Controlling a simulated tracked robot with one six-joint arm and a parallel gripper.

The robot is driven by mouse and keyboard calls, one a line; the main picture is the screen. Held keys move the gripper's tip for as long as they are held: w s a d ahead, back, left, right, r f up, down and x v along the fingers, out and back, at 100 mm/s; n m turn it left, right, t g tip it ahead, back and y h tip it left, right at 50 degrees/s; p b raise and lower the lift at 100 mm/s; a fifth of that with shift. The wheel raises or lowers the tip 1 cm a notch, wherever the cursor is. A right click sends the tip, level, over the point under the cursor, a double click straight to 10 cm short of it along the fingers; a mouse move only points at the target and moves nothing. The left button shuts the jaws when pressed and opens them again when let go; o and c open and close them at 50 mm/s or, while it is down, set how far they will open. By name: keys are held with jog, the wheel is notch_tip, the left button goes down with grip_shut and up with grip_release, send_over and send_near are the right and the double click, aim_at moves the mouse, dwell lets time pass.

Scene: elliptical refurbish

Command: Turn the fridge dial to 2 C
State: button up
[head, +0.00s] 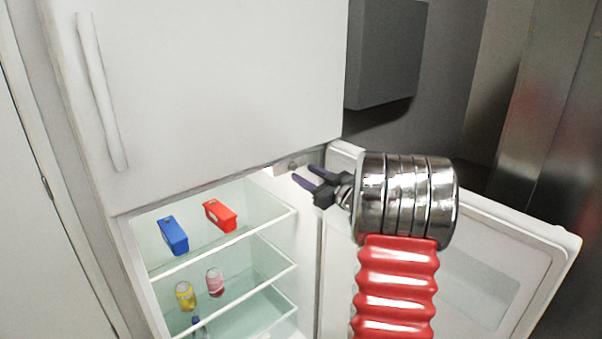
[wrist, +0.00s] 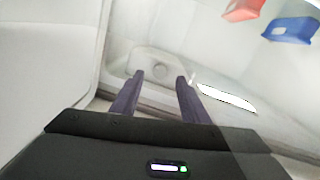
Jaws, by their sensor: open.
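The fridge (head: 215,95) is white, with its lower compartment open. The dial (head: 292,165) is a small round knob on a pale panel at the upper right inside the compartment. In the wrist view the dial (wrist: 154,69) shows faintly just beyond and between the fingertips. Its markings are too small to read. My gripper (head: 298,180) is open and empty, its dark purple fingers pointing at the dial panel. In the wrist view my gripper (wrist: 160,76) has its two fingers spread apart. I cannot tell whether they touch the dial.
The open fridge door (head: 335,250) stands to the right, behind my arm. A blue box (head: 173,236) and a red box (head: 220,215) sit on the top glass shelf. A yellow can (head: 185,296) and a pink can (head: 215,283) stand on the shelf below.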

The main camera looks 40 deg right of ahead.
jog(key=s, duration=0.9)
jog(key=shift+s+a, duration=0.3)
jog(key=shift+s, duration=0.05)
